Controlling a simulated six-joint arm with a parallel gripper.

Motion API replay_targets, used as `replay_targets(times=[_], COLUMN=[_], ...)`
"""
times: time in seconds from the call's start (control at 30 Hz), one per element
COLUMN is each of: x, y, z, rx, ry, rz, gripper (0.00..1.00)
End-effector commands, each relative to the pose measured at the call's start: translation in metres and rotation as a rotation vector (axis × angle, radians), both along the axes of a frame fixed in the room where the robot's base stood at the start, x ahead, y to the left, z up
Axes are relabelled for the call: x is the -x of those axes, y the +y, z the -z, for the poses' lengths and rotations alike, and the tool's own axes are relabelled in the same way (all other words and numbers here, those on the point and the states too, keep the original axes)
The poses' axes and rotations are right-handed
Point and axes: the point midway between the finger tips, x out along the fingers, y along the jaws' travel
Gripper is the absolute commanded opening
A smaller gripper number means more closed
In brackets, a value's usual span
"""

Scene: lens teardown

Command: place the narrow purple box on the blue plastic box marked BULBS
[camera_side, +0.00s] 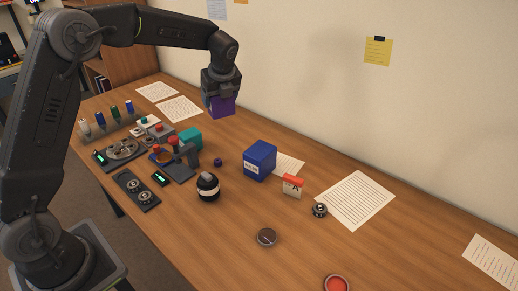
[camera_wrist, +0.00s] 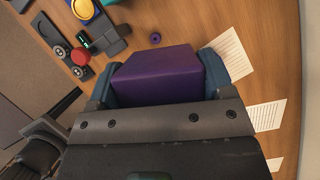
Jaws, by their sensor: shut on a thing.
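The purple box (camera_side: 221,107) is in my gripper (camera_side: 219,96), held in the air above the back part of the table in the side view. In the wrist view the purple box (camera_wrist: 158,75) fills the space between the two fingers of my gripper (camera_wrist: 160,82), which is shut on it. The blue plastic box (camera_side: 260,161) stands upright on the table, to the right of and lower than my gripper in the side view. It has a white label whose lettering is too small to read surely. Its top looks bare. I do not make it out in the wrist view.
A teal block (camera_side: 190,138), a small purple ring (camera_side: 217,162) and a black round object (camera_side: 208,187) lie left of the blue box. A red-and-white block (camera_side: 292,185) stands close on its right. Paper sheets (camera_side: 356,200) lie flat. The wall is behind.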

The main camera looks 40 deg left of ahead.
Motion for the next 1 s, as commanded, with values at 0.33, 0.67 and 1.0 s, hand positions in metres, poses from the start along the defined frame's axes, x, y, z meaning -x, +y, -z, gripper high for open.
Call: replay_targets(times=[0.33, 0.67, 1.0], x=[-0.011, -0.042, -0.047], y=[-0.043, -0.098, -0.108], z=[0.018, 0.056, 0.078], rx=[0.000, -0.001, -0.002], ry=[0.002, 0.001, 0.003], rz=[0.041, 0.036, 0.034], gripper=[0.44, 0.44, 0.44])
